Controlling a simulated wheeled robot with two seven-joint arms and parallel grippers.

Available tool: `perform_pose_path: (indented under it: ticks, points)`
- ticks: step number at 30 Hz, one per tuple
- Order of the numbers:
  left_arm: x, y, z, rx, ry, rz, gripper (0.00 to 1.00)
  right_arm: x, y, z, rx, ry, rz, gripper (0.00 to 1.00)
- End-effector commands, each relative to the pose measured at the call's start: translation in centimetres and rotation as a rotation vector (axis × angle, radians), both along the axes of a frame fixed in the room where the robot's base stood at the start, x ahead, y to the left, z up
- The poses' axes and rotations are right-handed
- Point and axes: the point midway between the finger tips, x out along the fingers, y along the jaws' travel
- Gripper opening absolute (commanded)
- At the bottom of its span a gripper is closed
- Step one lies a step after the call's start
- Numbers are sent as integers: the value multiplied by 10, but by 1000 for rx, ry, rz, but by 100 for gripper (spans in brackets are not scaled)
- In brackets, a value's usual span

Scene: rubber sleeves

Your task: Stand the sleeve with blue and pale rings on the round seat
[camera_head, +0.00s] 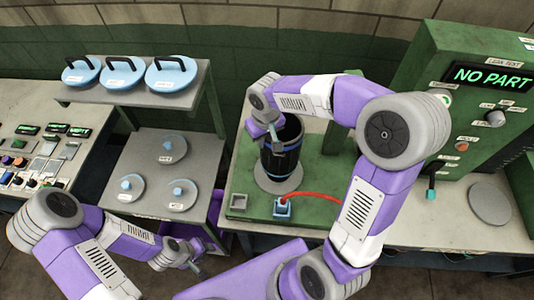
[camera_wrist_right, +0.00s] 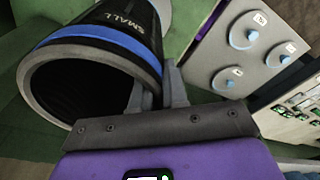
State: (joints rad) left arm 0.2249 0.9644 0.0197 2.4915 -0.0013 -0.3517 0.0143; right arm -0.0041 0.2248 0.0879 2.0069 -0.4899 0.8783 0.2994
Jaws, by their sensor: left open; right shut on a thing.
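The black sleeve (camera_head: 281,158) with blue and pale rings is upright over the round grey seat (camera_head: 268,184) on the green fixture. Whether its bottom touches the seat is hard to tell. My right gripper (camera_head: 274,128) is shut on the sleeve's upper rim from above. In the right wrist view, the sleeve (camera_wrist_right: 148,48) shows its open mouth, a blue ring and the word SMALL. There my right gripper (camera_wrist_right: 157,88) has one finger inside the wall and one outside. My left gripper (camera_head: 192,263) is open and empty, low and left of the fixture.
A red hose (camera_head: 312,196) runs to a blue block (camera_head: 282,208) at the fixture's front. A green tester (camera_head: 460,110) reading NO PART stands right, beside a loose grey disc (camera_head: 489,203).

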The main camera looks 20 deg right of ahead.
Motion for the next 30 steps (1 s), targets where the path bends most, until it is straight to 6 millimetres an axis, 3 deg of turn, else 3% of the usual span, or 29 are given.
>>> perform_pose_path:
  ticks: [3, 16, 30]
  points:
    - [0, 0, 0, 0, 0, 0, 43, 0, 0, -19, -1, 1, 0, 0]
    - [0, 0, 0, 0, -1, 0, 43, 1, 0, -64, -1, -2, 1, 0]
    - [1, 0, -5, 0, -1, 0, 43, 2, 0, -72, -1, -5, 1, 0]
